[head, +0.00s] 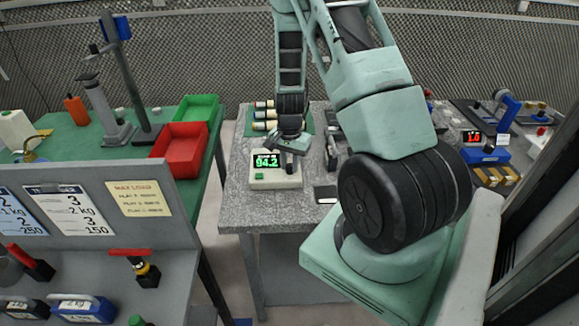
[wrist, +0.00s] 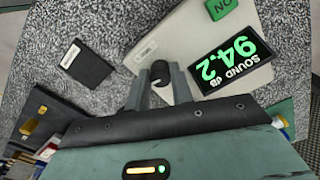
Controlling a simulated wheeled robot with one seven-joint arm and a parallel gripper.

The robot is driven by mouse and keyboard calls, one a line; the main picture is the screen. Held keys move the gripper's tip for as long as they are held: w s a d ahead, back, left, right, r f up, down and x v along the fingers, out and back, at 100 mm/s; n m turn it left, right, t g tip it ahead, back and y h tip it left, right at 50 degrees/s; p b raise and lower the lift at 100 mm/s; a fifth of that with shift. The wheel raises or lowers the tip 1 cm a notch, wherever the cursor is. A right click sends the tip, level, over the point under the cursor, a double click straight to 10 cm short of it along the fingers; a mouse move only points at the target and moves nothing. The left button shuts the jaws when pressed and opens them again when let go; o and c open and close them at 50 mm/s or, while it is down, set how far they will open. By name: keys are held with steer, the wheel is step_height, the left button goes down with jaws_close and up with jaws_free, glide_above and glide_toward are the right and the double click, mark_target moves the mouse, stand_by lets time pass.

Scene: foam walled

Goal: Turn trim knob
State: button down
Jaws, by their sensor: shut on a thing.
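A pale sound meter (head: 278,181) sits on the grey speckled bench; its green-lit display (head: 265,161) reads 94.2. In the wrist view the meter (wrist: 172,30) is tilted, and its display (wrist: 232,62) reads "SOUND dB 94.2". A green ON button (wrist: 222,7) is beside the display. The small dark trim knob (wrist: 159,72) is at the meter's near edge. My gripper (wrist: 159,84) is shut on the knob, with one grey finger on each side of it.
A flat black thing (wrist: 86,66) lies on the bench (head: 240,215) beside the meter. Red (head: 180,147) and green (head: 198,108) bins are on the left table. Bare bench lies in front of the meter.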

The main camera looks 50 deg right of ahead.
mark_target(290, 165)
steer(key=n+b, duration=0.1)
steer(key=n, duration=0.5)
steer(key=shift+n+b, duration=0.3)
steer(key=shift+b, duration=0.1)
stand_by(0.3)
steer(key=c, duration=1.2)
jaws_free()
steer(key=shift+r, duration=0.15)
step_height(290, 165, up, 17)
steer(key=b, duration=0.2)
steer(key=shift+r, duration=0.1)
